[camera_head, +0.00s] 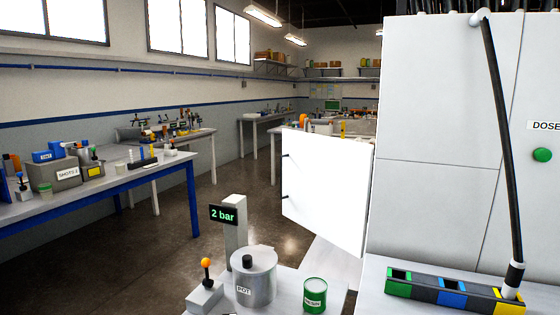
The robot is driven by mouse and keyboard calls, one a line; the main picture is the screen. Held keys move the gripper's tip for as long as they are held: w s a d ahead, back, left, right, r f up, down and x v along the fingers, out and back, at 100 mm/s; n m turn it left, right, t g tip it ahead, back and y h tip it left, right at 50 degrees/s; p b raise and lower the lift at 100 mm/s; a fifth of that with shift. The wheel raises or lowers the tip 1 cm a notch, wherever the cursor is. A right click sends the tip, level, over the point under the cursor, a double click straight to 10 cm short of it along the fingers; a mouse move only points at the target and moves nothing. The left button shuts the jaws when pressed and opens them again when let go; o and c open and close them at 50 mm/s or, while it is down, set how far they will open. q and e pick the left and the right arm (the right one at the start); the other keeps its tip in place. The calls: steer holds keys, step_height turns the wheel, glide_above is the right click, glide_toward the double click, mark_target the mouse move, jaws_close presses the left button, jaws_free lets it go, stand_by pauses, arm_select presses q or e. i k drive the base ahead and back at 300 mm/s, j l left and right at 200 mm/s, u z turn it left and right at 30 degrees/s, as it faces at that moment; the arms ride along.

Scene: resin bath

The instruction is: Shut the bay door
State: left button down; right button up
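A flat white panel, which looks like the bay door (328,188), stands upright and swung out from the left side of the large grey cabinet (445,125). Two small dark marks, perhaps a handle's ends, sit near its left edge. The panel stands open at an angle to the cabinet front. The opening behind it is hidden. Neither of my grippers shows in the head view.
Below the door, a metal pot (255,280), a green can (315,295) and an orange-knobbed lever (206,270) stand near a "2 bar" display post (235,235). A coloured-slot rack (455,292) holds a black hose's nozzle. Floor (150,255) at left is clear.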

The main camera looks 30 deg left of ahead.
mark_target(315, 188)
steer(key=j+z, duration=0.25)
steer(key=j, duration=0.35)
steer(key=k+j+z, duration=0.1)
steer(key=j+z, duration=0.15)
steer(key=j, duration=0.3)
steer(key=k+j+z, duration=0.1)
steer(key=j+z, duration=0.15)
steer(key=j, duration=0.3)
steer(key=k+j+z, duration=0.2)
steer(key=j, duration=0.25)
steer(key=j+z, duration=0.2)
steer(key=j, duration=0.25)
steer(key=k+j+z, duration=0.2)
steer(key=j, duration=0.2)
steer(key=k+j+z, duration=0.2)
steer(key=j, duration=0.2)
steer(key=i, duration=0.1)
